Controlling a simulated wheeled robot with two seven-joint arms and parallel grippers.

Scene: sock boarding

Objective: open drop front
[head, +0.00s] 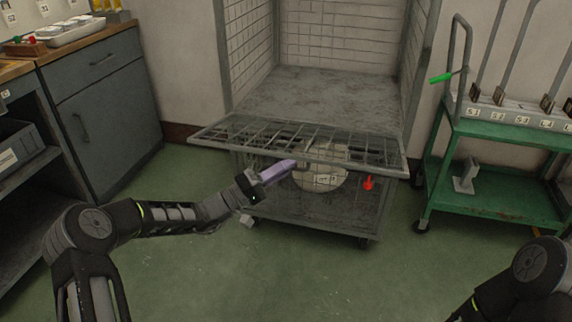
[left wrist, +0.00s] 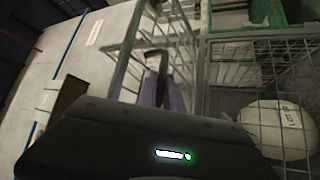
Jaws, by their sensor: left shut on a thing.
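The wire cage trolley (head: 310,88) stands ahead with its mesh drop front (head: 228,131) swung outward, close to level, its free edge toward me. My left gripper (head: 298,164) has purple fingers and is shut at the middle of that free edge. In the left wrist view, my left gripper's fingers (left wrist: 168,92) reach up to the mesh frame (left wrist: 128,50); the exact contact is hard to see. A red knob (head: 368,183) shows under the right part of the panel. My right gripper is out of view; only part of that arm shows at lower right.
A pale labelled sack (head: 322,180) sits behind mesh below the panel, also in the left wrist view (left wrist: 275,128). A green cart (head: 495,183) stands close on the right. A grey cabinet (head: 105,100) is at left.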

